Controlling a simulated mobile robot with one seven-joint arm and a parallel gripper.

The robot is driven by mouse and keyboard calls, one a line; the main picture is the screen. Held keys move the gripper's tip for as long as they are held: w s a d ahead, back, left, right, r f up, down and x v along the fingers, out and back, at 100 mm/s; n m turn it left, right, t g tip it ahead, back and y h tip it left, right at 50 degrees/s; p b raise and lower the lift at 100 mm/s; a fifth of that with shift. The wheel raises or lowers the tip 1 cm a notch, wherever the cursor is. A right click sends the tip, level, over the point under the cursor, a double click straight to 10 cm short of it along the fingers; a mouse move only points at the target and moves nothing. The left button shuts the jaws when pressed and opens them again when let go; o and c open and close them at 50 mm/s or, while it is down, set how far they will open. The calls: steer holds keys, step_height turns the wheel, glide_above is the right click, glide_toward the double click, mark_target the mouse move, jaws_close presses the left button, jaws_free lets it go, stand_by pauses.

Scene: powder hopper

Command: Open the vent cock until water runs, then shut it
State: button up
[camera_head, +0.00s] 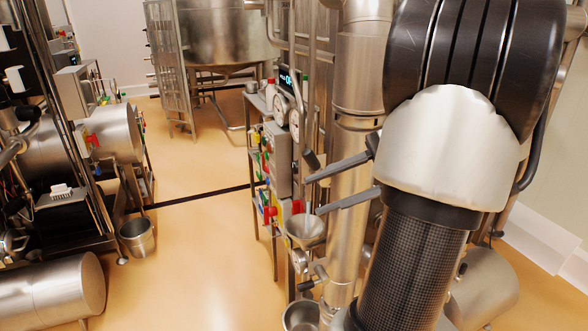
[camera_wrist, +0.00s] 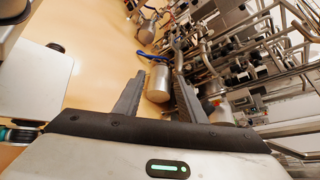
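My gripper (camera_head: 313,196) reaches in from the right in the head view, its two dark fingers apart with nothing seen between them. In the wrist view my gripper (camera_wrist: 160,73) is also open. A steel funnel (camera_head: 305,230) sits just below the fingertips in the head view. Below it is a small metal fitting with a short handle (camera_head: 313,281); I cannot tell whether this is the vent cock. No running water shows.
A steel column (camera_head: 356,150) stands close behind the fingers. A rack with a grey box and coloured handles (camera_head: 277,150) is left of it. A steel pot (camera_head: 301,316) is below the funnel. A bucket (camera_head: 136,236) stands farther left. The floor (camera_head: 200,260) between is clear.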

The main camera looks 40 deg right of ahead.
mark_target(313, 164)
steer(key=s+d+r+m+t+h+b, duration=0.1)
steer(key=s+d+r+m+t+h, duration=0.15)
steer(key=d+m+t, duration=0.7)
steer(key=f+x, duration=0.1)
steer(key=x, duration=1.5)
steer(key=shift+w+a+f+m+g, duration=0.2)
steer(key=shift+a+f+m+g, duration=0.15)
steer(key=shift+a+f+g, duration=0.2)
steer(key=shift+d, duration=0.1)
jaws_close()
